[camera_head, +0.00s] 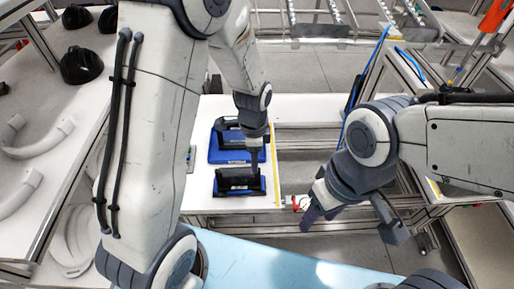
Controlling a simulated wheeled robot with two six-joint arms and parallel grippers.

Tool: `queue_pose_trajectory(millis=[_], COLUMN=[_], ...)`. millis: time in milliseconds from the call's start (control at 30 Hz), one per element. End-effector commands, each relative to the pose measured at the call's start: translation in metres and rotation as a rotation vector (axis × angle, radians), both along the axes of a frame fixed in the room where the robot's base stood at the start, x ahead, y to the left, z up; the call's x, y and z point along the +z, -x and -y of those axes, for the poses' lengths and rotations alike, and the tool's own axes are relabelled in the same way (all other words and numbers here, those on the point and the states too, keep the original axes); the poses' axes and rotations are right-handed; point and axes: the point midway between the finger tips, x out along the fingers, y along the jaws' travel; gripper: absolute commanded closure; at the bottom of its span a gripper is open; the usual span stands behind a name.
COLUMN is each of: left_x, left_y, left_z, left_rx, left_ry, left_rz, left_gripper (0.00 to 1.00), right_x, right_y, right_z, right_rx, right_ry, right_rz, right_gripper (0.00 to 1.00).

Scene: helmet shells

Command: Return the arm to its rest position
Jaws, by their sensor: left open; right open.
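My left arm reaches down over the white table. Its gripper (254,160) is seen edge-on above the black-and-blue fixture nearest me (238,182); I cannot tell whether it touches it. Nothing shows in its jaws. My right gripper (352,222) hangs at the right of the white table, with its fingers spread wide and empty. Black helmet shells (80,65) lie on the shelf at the upper left, away from both grippers.
A second blue fixture (222,153) sits farther back on the white table (206,110). White curved parts (30,190) lie on the left shelf. A light-blue surface (245,262) is in front of me. A metal rack with a blue tube stands at right.

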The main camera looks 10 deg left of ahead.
Motion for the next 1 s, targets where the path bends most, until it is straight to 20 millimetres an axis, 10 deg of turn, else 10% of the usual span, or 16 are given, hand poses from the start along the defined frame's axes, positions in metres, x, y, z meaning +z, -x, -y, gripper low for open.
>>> queue_pose_trajectory(millis=[367, 700, 1000], left_x=[0.024, 0.118, 0.140], left_y=[0.014, 0.134, 0.194], left_z=[0.019, 0.077, 0.078], left_rx=[0.060, 0.444, 0.633], left_ry=[0.008, 0.066, 0.088], left_rz=[0.012, 0.005, -0.028], left_gripper=[0.46, 0.46, 0.46], right_x=[0.000, 0.000, 0.000], right_y=[0.000, 0.000, 0.000], right_z=[0.000, 0.000, 0.000], right_rx=[0.000, 0.000, 0.000], right_ry=[0.000, 0.000, 0.000], right_rz=[0.000, 0.000, 0.000], right_gripper=[0.47, 0.47, 0.47])
